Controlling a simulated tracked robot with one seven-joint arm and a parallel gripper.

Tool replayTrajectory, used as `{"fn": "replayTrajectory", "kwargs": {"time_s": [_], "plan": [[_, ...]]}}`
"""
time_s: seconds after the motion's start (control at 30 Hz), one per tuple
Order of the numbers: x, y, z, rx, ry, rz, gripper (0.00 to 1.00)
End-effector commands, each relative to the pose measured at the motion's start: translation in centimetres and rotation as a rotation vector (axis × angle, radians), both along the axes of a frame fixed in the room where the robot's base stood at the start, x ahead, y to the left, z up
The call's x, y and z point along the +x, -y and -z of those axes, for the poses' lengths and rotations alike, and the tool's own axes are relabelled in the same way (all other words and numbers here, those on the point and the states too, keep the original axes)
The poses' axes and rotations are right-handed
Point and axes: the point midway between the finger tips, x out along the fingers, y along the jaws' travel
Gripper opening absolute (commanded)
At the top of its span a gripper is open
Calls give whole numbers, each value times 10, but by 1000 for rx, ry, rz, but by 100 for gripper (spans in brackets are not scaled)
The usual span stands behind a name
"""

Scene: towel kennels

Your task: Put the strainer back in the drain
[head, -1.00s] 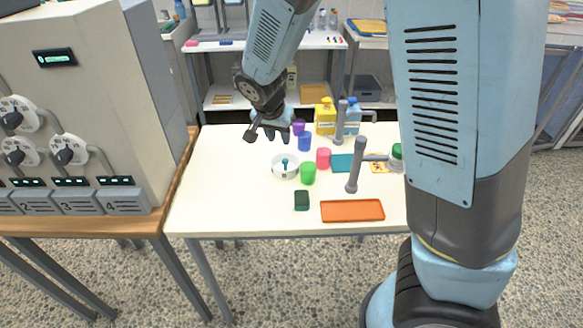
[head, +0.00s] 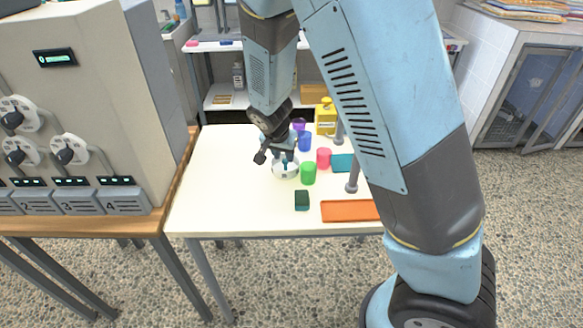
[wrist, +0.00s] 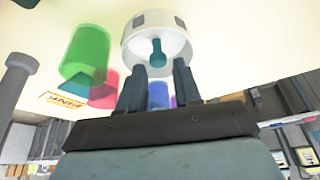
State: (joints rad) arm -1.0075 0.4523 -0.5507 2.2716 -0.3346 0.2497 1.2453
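A white round dish with dark square patches and a teal knob in its middle, which looks like the strainer (head: 278,174), sits on the white table. In the wrist view the same white piece (wrist: 131,46) and its teal knob (wrist: 158,57) lie just beyond my fingertips. My gripper (head: 274,157) is open and empty, above and slightly behind the white piece; its two fingers also show in the wrist view (wrist: 158,78), spread to either side of the knob's line. I cannot make out the drain; my arm hides part of the table's right side.
Close by stand a green cup (head: 308,174), a red cup (head: 324,158) and a blue cup (head: 305,142). A dark green block (head: 302,201) and an orange tray (head: 348,211) lie in front. A grey post (head: 353,187) stands right. The table's left side is clear.

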Motion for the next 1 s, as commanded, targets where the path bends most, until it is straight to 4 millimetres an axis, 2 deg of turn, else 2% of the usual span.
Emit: {"fn": "replayTrajectory", "kwargs": {"time_s": [0.1,0.3,0.67,1.0], "plan": [[2,3,17,-3,-3,1,33],[9,6,36,-1,-1,2,33],[11,7,41,0,-1,1,33],[11,7,41,0,-1,1,1]]}}
